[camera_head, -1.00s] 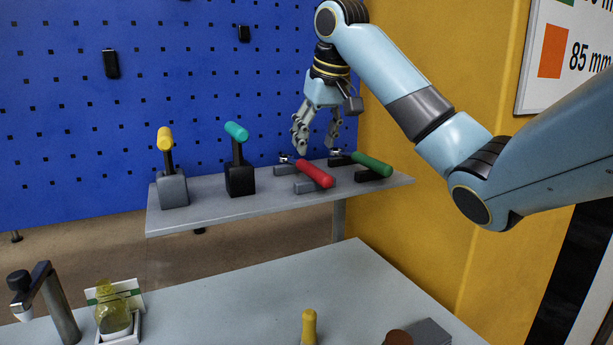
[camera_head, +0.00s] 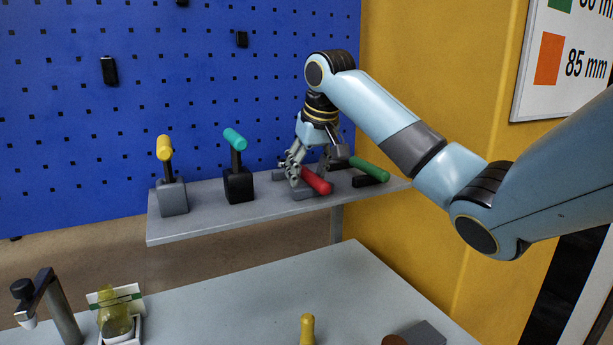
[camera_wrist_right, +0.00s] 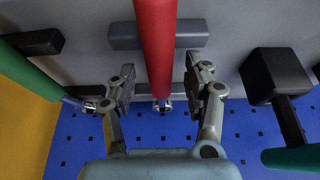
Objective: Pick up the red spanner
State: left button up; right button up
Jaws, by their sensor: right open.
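The red spanner (camera_head: 316,181) lies across grey rests on the grey shelf, its red handle pointing toward the front. In the right wrist view its red handle (camera_wrist_right: 156,45) runs between the two fingers, with the metal head at the lower end. My right gripper (camera_head: 309,178) is lowered over the spanner from above, open. In the wrist view the fingers of the right gripper (camera_wrist_right: 160,90) stand on either side of the handle with a gap on both sides. The fingers partly hide the spanner's head in the head view. My left gripper is not in view.
A green-handled tool (camera_head: 369,168) lies close to the right of the red one. The blue pegboard (camera_head: 90,120) is behind the shelf (camera_head: 240,212). A lower table (camera_head: 250,290) is in front.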

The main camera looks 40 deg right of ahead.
jog(key=shift+f, duration=0.2)
jog(key=shift+c, duration=0.3)
grip_shut()
